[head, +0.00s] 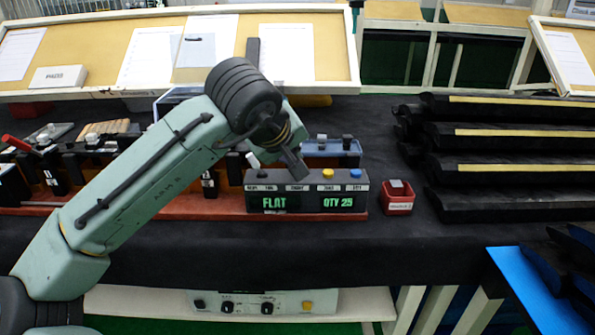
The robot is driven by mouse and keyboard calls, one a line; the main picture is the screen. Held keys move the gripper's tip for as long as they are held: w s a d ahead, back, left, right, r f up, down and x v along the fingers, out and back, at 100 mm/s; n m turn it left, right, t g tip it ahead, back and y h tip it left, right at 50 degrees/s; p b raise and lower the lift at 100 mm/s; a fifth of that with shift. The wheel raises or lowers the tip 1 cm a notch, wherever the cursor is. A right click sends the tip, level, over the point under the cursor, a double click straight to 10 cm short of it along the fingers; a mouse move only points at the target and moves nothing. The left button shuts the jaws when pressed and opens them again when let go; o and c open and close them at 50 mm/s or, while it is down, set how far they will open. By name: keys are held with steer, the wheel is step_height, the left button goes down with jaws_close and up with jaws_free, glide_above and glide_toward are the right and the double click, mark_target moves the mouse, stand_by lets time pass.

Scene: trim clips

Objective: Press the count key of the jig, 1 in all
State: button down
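The jig (307,203) is a dark box on the bench with green display text reading FLAT and QTY 25. Its top carries a yellow button (327,173), a blue button (355,173) and a pale tilted lever (253,160). Small white labels run along its upper front edge, too small to read surely. My gripper (297,174) points down over the middle of the jig's top, its fingers showing as one narrow dark tip. It hides the key there, and I cannot tell whether it touches. No held object shows.
Black trim strips (515,160) are stacked at the right. Clamps and fixtures (60,165) line the bench at the left. The dark bench front (400,250) is clear.

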steer(key=shift+f+b, duration=0.3)
steer(key=shift+f, duration=0.2)
stand_by(0.3)
steer(key=shift+r, duration=0.1)
steer(key=shift+r+p, duration=0.75)
steer(key=shift+r, duration=0.05)
steer(key=shift+r, duration=0.1)
steer(key=shift+r+p, duration=2)
steer(key=shift+r, duration=0.45)
